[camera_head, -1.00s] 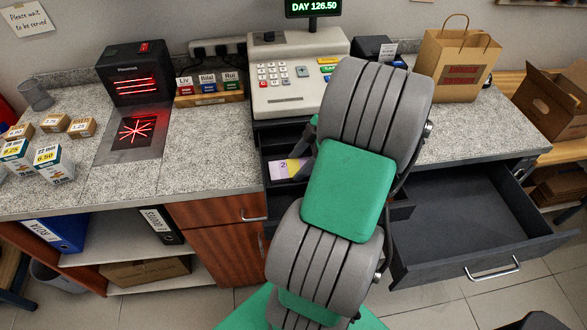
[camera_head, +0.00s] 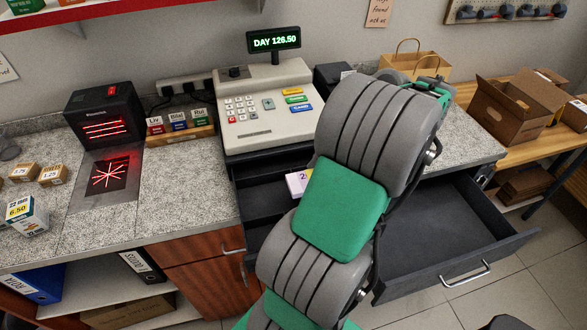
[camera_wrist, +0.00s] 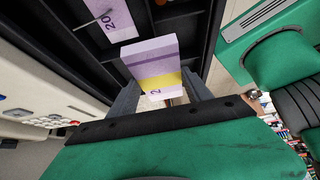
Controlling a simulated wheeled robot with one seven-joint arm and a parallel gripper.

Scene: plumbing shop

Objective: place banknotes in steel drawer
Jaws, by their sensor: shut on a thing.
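A thick purple-and-white banknote bundle (camera_wrist: 152,58) with a yellow band is held in my gripper (camera_wrist: 166,98) in the wrist view. The grey fingers are shut on its near end. In the head view a banknote bundle (camera_head: 298,184) shows beside my arm, over the open till drawer (camera_head: 252,203); my arm hides my gripper there. In the wrist view another purple note (camera_wrist: 112,20) lies in a till compartment under a thin clip. A large, open dark grey drawer (camera_head: 440,240) with a steel handle is at the right; its visible floor is bare.
The cash register (camera_head: 265,105) stands above the till drawer. A red-lit scanner (camera_head: 108,115) and small boxes (camera_head: 40,172) are on the counter at left. A paper bag (camera_head: 412,62) and cardboard box (camera_head: 515,105) are at right.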

